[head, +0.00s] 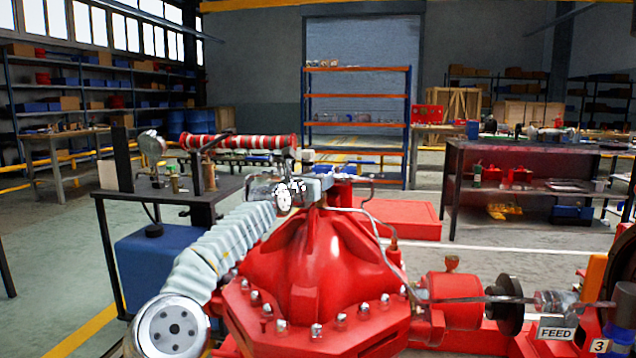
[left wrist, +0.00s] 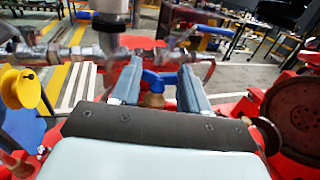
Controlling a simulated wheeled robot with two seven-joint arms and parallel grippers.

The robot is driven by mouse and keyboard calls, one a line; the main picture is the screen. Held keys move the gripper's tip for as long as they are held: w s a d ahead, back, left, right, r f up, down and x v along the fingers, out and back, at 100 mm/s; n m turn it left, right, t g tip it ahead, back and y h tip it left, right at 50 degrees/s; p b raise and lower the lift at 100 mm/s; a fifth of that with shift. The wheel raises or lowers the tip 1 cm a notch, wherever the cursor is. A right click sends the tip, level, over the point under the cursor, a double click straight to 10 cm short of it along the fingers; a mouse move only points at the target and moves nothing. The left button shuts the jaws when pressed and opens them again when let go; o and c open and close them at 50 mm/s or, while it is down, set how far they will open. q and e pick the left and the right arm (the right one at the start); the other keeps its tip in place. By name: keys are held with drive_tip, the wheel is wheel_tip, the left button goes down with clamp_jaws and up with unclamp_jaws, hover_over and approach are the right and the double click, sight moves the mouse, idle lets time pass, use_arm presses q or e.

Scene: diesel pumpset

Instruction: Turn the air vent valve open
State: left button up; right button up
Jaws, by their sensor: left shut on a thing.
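The air vent valve shows in the left wrist view as a blue lever handle (left wrist: 157,77) on a brass body (left wrist: 154,100). My left gripper (left wrist: 160,72) has one grey finger on each side of the blue handle and is shut on it. In the head view my left arm comes in from the lower left, and my left gripper (head: 324,181) is at the top of the red pump casing (head: 325,255). The valve is largely hidden there by the gripper. My right gripper is in neither view.
A red and white banded pipe (head: 238,141) runs behind my left wrist. A shaft and coupling (head: 508,305) lie right of the casing, near a FEED sign (head: 556,333).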

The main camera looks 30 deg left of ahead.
use_arm(q)
drive_tip(key=o, duration=1.1)
drive_tip(key=shift+c, duration=0.2)
drive_tip(key=s+b, duration=0.6)
drive_tip(key=s, duration=0.7)
drive_tip(key=shift+s+a+b, duration=0.35)
drive_tip(key=shift+s+a, duration=0.05)
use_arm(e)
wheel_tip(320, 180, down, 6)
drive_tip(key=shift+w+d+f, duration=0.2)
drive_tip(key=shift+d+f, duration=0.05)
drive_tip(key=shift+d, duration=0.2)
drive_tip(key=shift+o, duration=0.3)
